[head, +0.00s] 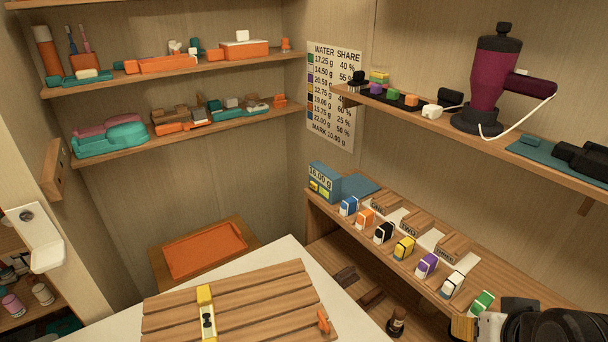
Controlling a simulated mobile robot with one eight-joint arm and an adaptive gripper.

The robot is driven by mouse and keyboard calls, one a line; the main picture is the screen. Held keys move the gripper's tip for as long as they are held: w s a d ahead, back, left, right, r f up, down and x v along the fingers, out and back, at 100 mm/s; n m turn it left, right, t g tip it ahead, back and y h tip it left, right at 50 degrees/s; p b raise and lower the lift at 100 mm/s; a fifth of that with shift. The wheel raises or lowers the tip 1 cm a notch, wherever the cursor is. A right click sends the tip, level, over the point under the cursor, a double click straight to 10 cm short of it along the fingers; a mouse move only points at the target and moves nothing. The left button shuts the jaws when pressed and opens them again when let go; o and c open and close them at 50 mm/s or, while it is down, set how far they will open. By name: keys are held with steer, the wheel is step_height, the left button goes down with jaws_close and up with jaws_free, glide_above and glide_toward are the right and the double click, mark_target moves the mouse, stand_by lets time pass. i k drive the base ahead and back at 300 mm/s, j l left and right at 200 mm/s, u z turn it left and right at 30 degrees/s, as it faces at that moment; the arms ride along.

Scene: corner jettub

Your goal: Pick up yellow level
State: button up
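The yellow level (207,315) lies on a slatted wooden board at the bottom of the head view. It has yellow ends and a pale middle with dark round marks, and runs across the slats. Dark and white parts at the bottom right corner look like my arm and gripper (550,324), cut off by the frame edge. They are well to the right of the level and apart from it. I cannot make out the fingertips or anything held.
An orange clip (323,321) lies on the slatted board (265,300). An orange tray (205,250) stands behind. On the right, a wooden shelf holds several coloured blocks, including a yellow one (404,248). A higher shelf carries a maroon grinder (494,80).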

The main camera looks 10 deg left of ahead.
mark_target(204, 295)
steer(key=u, duration=1.8)
